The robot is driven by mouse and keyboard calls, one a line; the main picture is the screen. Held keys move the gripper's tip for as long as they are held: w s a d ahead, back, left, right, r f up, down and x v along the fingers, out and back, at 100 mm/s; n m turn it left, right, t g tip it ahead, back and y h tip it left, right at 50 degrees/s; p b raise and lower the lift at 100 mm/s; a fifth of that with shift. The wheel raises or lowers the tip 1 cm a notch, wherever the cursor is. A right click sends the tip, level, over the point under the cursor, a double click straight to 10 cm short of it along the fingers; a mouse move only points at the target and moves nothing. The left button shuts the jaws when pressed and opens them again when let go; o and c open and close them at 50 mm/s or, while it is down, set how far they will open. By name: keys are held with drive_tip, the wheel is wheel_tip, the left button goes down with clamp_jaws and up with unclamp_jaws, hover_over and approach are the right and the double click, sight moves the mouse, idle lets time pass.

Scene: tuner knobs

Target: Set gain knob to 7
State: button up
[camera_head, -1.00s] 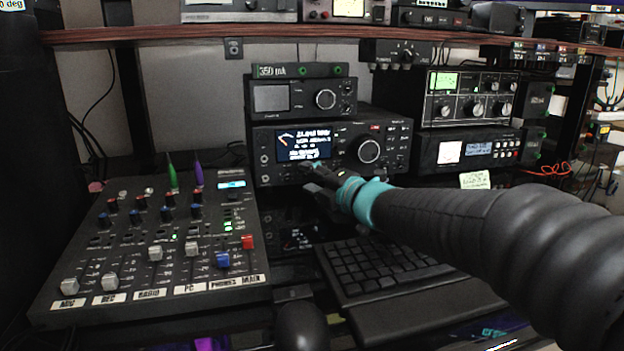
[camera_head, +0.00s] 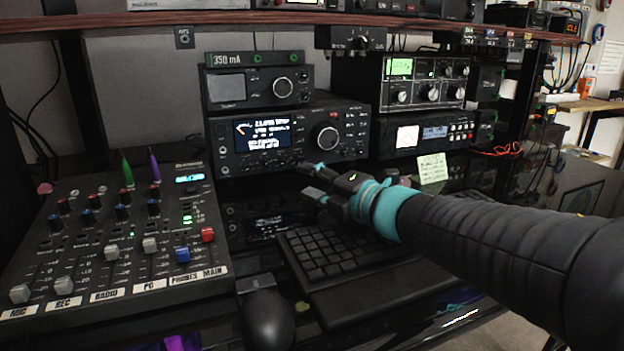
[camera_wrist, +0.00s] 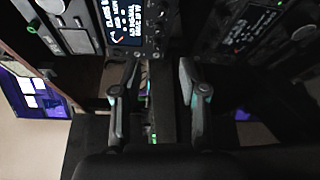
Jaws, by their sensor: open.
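The black radio (camera_head: 345,150) stands at the back middle, with a lit display (camera_head: 262,134), a large round dial (camera_head: 325,137) and small knobs along its front. Above it is a smaller unit (camera_head: 232,88) with one round knob (camera_head: 284,87). I cannot read which knob is the gain knob. My gripper (camera_head: 305,180) is open and empty, in front of the radio's lower edge and over the back of the keyboard. In the wrist view my gripper's fingers (camera_wrist: 158,85) are apart, with the radio's display (camera_wrist: 127,22) beyond them, turned sideways.
A mixer (camera_head: 105,240) with sliders and small knobs lies at the left. A keyboard (camera_head: 335,250) lies below my gripper and a mouse (camera_head: 268,320) in front. A tuner-like unit with several knobs (camera_head: 425,80) stands at the back right. A shelf edge (camera_head: 300,18) runs above.

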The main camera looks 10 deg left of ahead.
drive_tip(key=shift+c, duration=1.2)
drive_tip(key=shift+w+d+r, duration=0.1)
drive_tip(key=shift+w+r, duration=0.05)
drive_tip(key=shift+c, duration=0.2)
drive_tip(key=w+d+r+m+t+h+p, duration=0.1)
drive_tip(key=w+r+m+t+h+p, duration=0.3)
drive_tip(key=w+r+m+h, duration=0.95)
drive_tip(key=s+a+m+g, duration=0.1)
drive_tip(key=m, duration=0.1)
drive_tip(key=a+m+g+p, duration=0.1)
drive_tip(key=m, duration=0.2)
drive_tip(key=s+a+m+g+p, duration=0.1)
drive_tip(key=m, duration=0.1)
drive_tip(key=shift+s+a+f+g+y, duration=0.2)
drive_tip(key=shift+s+g+y, duration=0.05)
drive_tip(key=shift+s+g, duration=0.05)
drive_tip(key=m+g+p, duration=0.2)
drive_tip(key=m+g, duration=0.1)
drive_tip(key=g, duration=0.3)
approach(266, 164)
drive_tip(key=v, duration=0.6)
drive_tip(key=b+x, duration=0.2)
drive_tip(key=x, duration=1.2)
drive_tip(key=shift+b, duration=0.3)
